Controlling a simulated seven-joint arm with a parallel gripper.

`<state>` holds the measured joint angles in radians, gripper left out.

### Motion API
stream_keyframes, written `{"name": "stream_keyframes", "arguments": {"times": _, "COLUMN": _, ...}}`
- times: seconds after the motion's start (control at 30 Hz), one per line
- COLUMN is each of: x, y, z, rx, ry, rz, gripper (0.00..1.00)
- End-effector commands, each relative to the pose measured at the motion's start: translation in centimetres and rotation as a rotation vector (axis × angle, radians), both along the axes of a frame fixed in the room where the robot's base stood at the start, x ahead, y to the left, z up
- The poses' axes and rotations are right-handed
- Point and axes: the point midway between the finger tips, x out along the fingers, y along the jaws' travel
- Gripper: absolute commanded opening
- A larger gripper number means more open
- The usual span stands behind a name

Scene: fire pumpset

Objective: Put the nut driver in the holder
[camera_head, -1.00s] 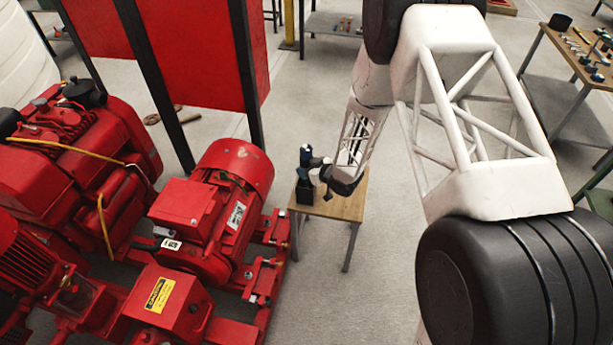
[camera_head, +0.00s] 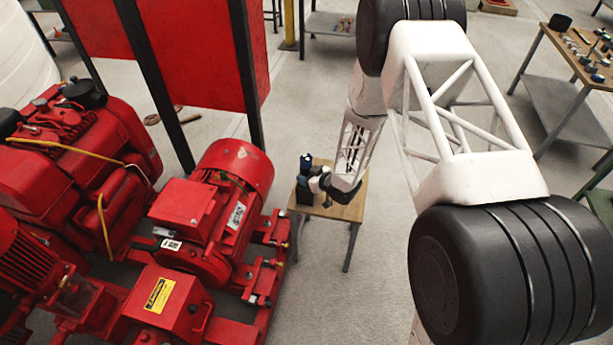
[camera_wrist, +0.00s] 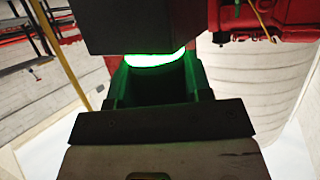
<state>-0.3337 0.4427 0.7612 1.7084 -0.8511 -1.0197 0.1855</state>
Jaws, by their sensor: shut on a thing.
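My gripper (camera_head: 305,180) is small in the head view, at the left side of a small wooden table, low over a dark box-like holder (camera_head: 301,196). It has come down close to the holder, and its fingertips are hard to make out. The nut driver cannot be told apart from the dark parts around it. In the wrist view a dark block with a bright green glow along its lower edge fills the top middle. Below it is a dark, green-lit recess (camera_wrist: 150,85) with side walls. I cannot tell whether the driver is inside the holder.
The wooden table (camera_head: 345,208) has free room on its right. The red pumpset (camera_head: 205,215) stands close to the table's left. A red panel (camera_head: 190,50) stands behind the pumpset. A workbench with several small items (camera_head: 585,50) is at the far right.

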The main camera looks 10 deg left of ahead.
Motion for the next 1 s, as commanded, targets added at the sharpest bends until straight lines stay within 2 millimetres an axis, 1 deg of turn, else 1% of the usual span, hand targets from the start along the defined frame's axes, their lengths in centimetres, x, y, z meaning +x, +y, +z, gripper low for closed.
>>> {"name": "stream_keyframes", "arguments": {"times": 0.4, "x": 0.05, "y": 0.02, "z": -0.22, "rx": 0.001, "ry": 0.000, "rz": 0.000, "gripper": 0.13}}
{"name": "stream_keyframes", "arguments": {"times": 0.43, "x": 0.01, "y": 0.00, "z": -0.30, "rx": 0.000, "ry": 0.000, "rz": 0.000, "gripper": 0.47}}
{"name": "stream_keyframes", "arguments": {"times": 0.5, "x": 0.01, "y": 0.00, "z": -0.27, "rx": 0.000, "ry": 0.000, "rz": 0.000, "gripper": 0.58}}
{"name": "stream_keyframes", "arguments": {"times": 0.6, "x": 0.00, "y": -0.01, "z": -0.28, "rx": 0.000, "ry": 0.000, "rz": 0.000, "gripper": 0.71}}
{"name": "stream_keyframes", "arguments": {"times": 1.0, "x": 0.00, "y": 0.00, "z": -0.01, "rx": 0.000, "ry": 0.000, "rz": 0.000, "gripper": 0.71}}
